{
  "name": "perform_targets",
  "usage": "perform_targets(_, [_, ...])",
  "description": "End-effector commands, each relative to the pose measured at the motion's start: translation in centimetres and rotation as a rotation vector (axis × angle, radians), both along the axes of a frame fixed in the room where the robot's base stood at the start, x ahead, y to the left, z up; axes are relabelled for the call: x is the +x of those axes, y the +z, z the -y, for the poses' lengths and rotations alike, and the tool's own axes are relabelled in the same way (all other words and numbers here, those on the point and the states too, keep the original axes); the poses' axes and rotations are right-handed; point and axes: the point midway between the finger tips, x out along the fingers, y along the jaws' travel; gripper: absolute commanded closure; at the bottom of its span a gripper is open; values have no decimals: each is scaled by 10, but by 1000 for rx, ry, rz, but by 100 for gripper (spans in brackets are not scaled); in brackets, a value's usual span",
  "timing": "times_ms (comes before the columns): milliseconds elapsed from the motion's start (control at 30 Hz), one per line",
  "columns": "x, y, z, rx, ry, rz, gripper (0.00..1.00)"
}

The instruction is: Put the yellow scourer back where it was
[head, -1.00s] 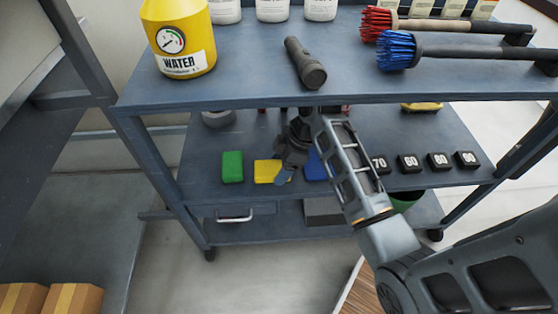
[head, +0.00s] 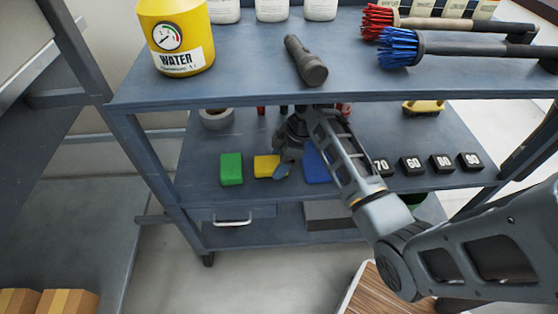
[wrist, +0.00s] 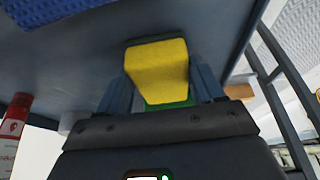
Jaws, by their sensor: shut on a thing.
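The yellow scourer (head: 266,167) is on or just above the middle shelf in the head view, between the green block (head: 231,169) and the blue block (head: 316,166). My gripper (head: 282,168) is at its right side, partly hidden by my own arm. In the wrist view the yellow scourer (wrist: 157,70) sits between the two fingers of my gripper (wrist: 160,88), which is shut on it. Green shows along its upper and lower edges there. I cannot tell whether its underside touches the shelf.
The top shelf (head: 235,90) overhangs my gripper and carries a yellow water bottle (head: 176,36), a flashlight (head: 306,62) and brushes (head: 398,47). A tape roll (head: 216,119) stands behind the green block. Black numbered blocks (head: 412,165) line the middle shelf's right side.

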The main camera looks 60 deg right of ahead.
Motion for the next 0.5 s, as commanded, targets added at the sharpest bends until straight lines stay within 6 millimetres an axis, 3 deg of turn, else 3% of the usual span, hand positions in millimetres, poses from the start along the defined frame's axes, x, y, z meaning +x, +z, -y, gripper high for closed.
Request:
perform_targets(67, [0, -3, 0, 1, 0, -1, 66])
perform_targets(100, [0, -2, 0, 0, 0, 0, 29])
perform_targets(333, [0, -2, 0, 0, 0, 0, 7])
perform_targets(500, [0, -2, 0, 0, 0, 0, 7])
